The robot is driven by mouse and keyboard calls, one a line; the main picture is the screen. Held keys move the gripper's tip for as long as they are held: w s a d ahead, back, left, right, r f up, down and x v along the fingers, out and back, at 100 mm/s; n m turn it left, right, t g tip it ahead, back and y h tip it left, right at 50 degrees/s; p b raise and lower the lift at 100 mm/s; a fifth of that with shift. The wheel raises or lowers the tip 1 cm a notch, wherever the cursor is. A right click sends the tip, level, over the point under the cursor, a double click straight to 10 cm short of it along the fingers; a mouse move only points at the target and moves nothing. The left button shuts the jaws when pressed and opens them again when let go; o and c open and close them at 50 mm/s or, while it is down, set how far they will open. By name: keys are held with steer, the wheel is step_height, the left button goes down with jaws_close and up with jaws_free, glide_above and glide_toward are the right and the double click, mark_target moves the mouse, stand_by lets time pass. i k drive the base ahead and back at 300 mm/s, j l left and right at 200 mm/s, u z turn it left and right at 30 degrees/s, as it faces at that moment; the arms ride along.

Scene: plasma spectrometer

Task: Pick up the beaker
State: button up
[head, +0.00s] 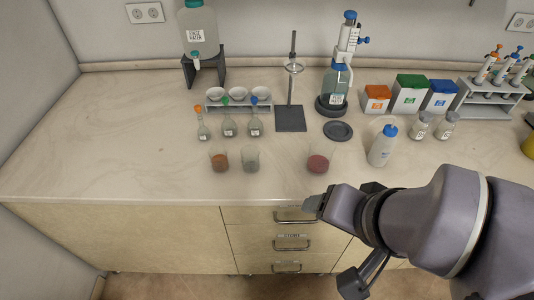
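Three small clear glass beakers stand upright on the counter in the head view. One beaker (220,161) holds orange-brown contents, one beaker (251,160) beside it holds pale greyish contents, and one beaker (318,162) farther right holds dark red contents. The task does not say which is meant. My gripper (332,243) is at the lower right, in front of the counter edge and apart from all the beakers. Its fingers appear spread, with nothing seen between them.
A white wash bottle (382,146) stands right of the red beaker, and a dark round disc (338,131) lies behind it. Several flasks (228,126), a stand (291,118) and a dispenser bottle (337,88) are farther back. The counter's left front (110,165) is clear.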

mark_target(218, 155)
steer(key=j+u, duration=0.75)
steer(key=j, duration=0.2)
steer(key=i+j+u, duration=0.15)
steer(key=j+u, duration=0.25)
